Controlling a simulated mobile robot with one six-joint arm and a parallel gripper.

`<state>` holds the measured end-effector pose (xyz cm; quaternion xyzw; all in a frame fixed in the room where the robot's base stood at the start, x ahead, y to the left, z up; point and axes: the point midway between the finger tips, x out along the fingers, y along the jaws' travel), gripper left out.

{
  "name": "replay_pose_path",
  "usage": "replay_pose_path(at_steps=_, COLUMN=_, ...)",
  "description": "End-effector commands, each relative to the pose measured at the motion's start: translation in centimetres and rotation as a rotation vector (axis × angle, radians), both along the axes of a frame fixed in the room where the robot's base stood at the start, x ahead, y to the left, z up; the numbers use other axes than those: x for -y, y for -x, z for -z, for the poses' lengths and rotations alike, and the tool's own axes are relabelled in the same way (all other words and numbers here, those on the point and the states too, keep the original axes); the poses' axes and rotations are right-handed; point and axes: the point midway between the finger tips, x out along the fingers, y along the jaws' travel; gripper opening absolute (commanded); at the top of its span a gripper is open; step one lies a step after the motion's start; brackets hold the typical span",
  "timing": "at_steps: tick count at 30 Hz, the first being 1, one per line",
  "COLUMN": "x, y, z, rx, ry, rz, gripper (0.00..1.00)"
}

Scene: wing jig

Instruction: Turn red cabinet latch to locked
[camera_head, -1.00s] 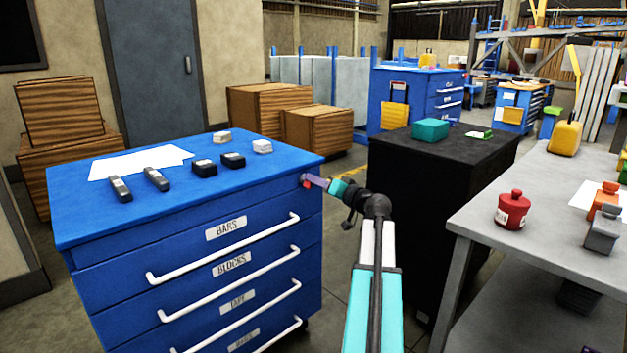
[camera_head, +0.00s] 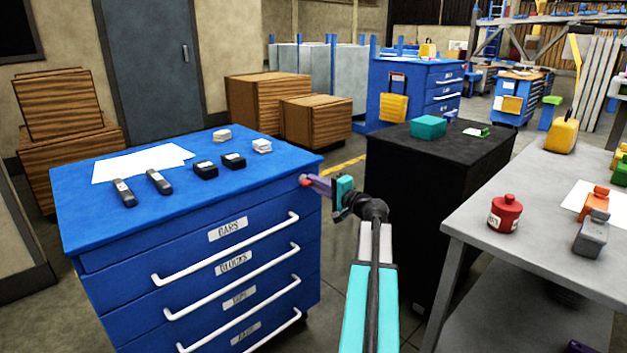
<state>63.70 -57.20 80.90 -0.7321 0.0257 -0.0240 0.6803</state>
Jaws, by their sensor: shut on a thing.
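The blue drawer cabinet (camera_head: 190,262) stands at left centre with labelled drawers. The small red latch (camera_head: 305,181) sits at its top right front corner. My gripper (camera_head: 314,183) reaches in from the right at that corner, its purple-grey fingers shut on the latch. The fingers cover much of the latch, so its exact angle is hard to tell.
Dark bars, dark blocks and white paper (camera_head: 140,163) lie on the cabinet top. A black cabinet (camera_head: 400,190) with a teal box (camera_head: 428,126) stands behind my arm. A grey bench (camera_head: 465,218) with a red canister (camera_head: 504,213) is at right.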

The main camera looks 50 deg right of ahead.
Motion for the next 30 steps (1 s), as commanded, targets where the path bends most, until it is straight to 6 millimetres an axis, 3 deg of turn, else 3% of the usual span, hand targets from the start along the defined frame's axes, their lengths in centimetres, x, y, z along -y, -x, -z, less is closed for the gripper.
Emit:
replay_pose_path(at_steps=20, x=-0.04, y=-0.17, z=-0.17, rx=0.012, ry=-0.092, rz=-0.001, gripper=0.00)
replay_pose_path(at_steps=21, x=-0.04, y=-0.16, z=-0.17, rx=0.012, ry=-0.092, rz=-0.001, gripper=0.16)
replay_pose_path(at_steps=24, x=-0.03, y=-0.15, z=-0.12, rx=0.011, ry=-0.091, rz=-0.001, gripper=0.31)
replay_pose_path(at_steps=30, x=0.02, y=-0.06, z=0.03, rx=0.008, ry=-0.090, rz=0.000, gripper=0.31)
